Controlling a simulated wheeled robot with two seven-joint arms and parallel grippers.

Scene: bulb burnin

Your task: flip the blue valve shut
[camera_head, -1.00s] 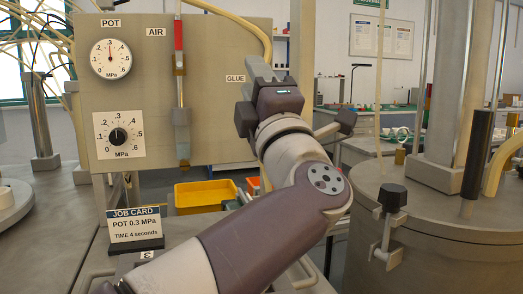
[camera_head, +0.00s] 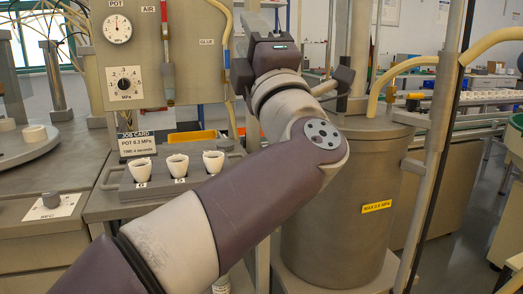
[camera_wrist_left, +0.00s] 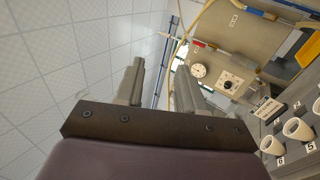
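The blue valve handle (camera_head: 227,57) shows as a narrow upright blue strip on the glue line, below the GLUE label (camera_head: 207,42) at the panel's right edge. My left gripper (camera_head: 254,18) is just right of it and higher in the head view, seen from behind, with its fingers mostly hidden. In the left wrist view the two fingers of my left gripper (camera_wrist_left: 160,85) stand apart with nothing between them. A blue bar, apparently the valve handle (camera_wrist_left: 256,13), lies beyond them at upper right. I cannot tell the exact gap between gripper and handle. My right gripper is not in view.
The panel (camera_head: 190,70) carries a gauge (camera_head: 117,28), a knob (camera_head: 125,85) and a red handle (camera_head: 163,12) on the air line. White cups (camera_head: 177,165) stand on a grey holder below. A large grey pot (camera_head: 345,215) stands to the right of my arm.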

